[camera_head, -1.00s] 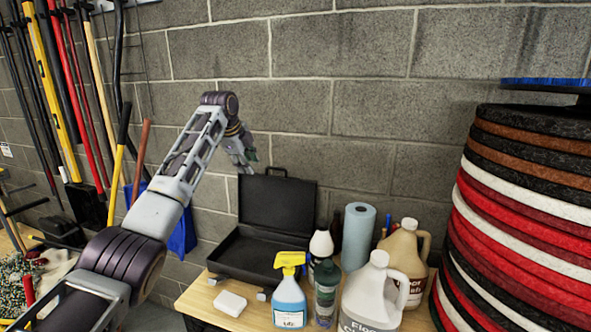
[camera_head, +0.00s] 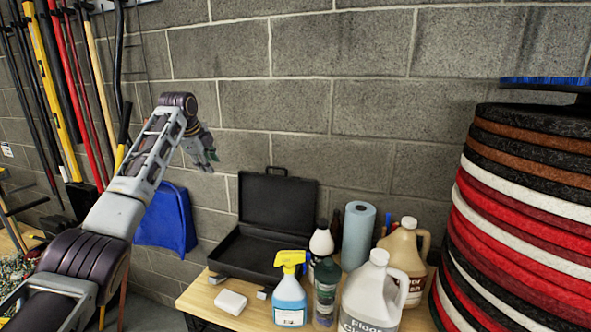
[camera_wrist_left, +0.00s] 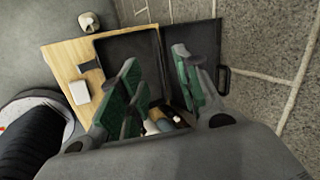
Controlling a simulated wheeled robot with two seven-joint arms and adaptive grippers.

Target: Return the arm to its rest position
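My left arm comes in from the left in the head view. Its gripper (camera_head: 208,160) hangs in front of the block wall, above and left of the open black case. In the left wrist view the two green-padded fingers (camera_wrist_left: 156,68) stand apart with nothing held between them. Small items (camera_wrist_left: 160,122) show beyond the fingers; I cannot tell what they are. My right gripper is in neither view.
The open black case (camera_head: 270,203) sits on a wooden table (camera_head: 205,302) with a white block (camera_head: 230,302), a blue spray bottle (camera_head: 290,300), jugs (camera_head: 375,295) and a paper roll (camera_head: 357,235). Stacked pads (camera_head: 525,215) stand right. A blue dustpan (camera_head: 170,220) and long-handled tools (camera_head: 65,85) are left.

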